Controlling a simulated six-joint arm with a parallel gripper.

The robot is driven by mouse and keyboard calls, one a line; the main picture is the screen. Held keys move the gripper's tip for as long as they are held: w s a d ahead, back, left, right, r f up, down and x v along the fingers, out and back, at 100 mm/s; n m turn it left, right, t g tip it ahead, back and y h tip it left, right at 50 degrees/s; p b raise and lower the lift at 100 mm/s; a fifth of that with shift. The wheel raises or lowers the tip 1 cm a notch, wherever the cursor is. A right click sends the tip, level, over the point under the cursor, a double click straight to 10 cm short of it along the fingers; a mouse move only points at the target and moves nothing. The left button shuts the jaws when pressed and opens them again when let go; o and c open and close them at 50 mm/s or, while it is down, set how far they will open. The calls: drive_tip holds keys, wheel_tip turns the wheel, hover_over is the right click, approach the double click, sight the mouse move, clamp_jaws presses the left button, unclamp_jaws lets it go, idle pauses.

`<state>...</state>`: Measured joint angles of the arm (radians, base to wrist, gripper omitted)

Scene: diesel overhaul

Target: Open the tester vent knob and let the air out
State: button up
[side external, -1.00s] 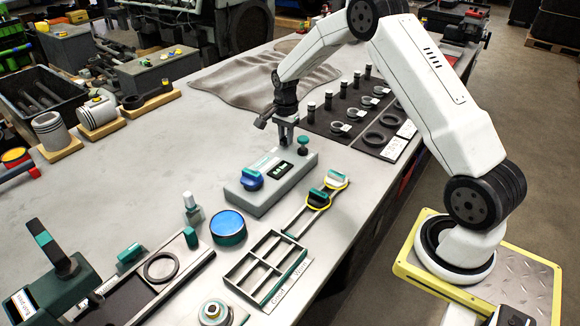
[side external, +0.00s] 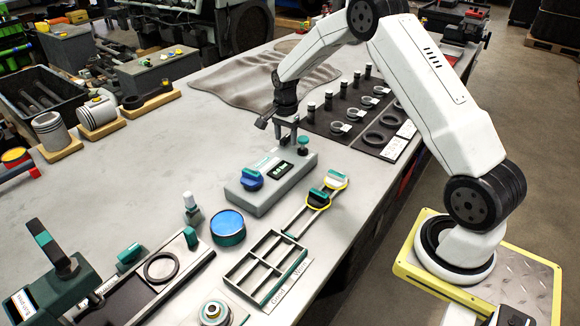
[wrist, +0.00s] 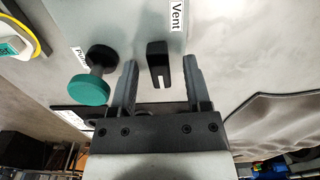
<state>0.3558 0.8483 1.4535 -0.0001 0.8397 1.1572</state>
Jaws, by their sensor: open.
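In the wrist view, the black vent knob (wrist: 158,64) stands beside a "Vent" label (wrist: 178,17), between and a little beyond my open fingers (wrist: 160,75); I see no contact. A teal-topped pump knob (wrist: 90,89) stands just left of the left finger, and also shows in the side view (side external: 303,142). The vent knob is hidden there.
A slide rail with yellow-ringed parts (side external: 328,189) lies right of the tester. A blue-topped can (side external: 228,224) and a divided tray (side external: 265,265) are nearer the camera. A dark mat (side external: 345,134) with rings and pins lies behind.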

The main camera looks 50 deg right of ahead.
drive_tip(key=shift+r, duration=0.15)
drive_tip(key=shift+r, duration=2.6)
drive_tip(key=shift+r, duration=0.15)
drive_tip(key=shift+r, duration=1.85)
drive_tip(key=s+a+f+n+t, duration=0.2)
drive_tip(key=s+a+n, duration=1.5)
drive_tip(key=s, duration=0.4)
drive_tip(key=shift+s+a+f+t, duration=0.25)
drive_tip(key=shift+s+a+t, duration=0.1)
drive_tip(key=shift+a, duration=0.4)
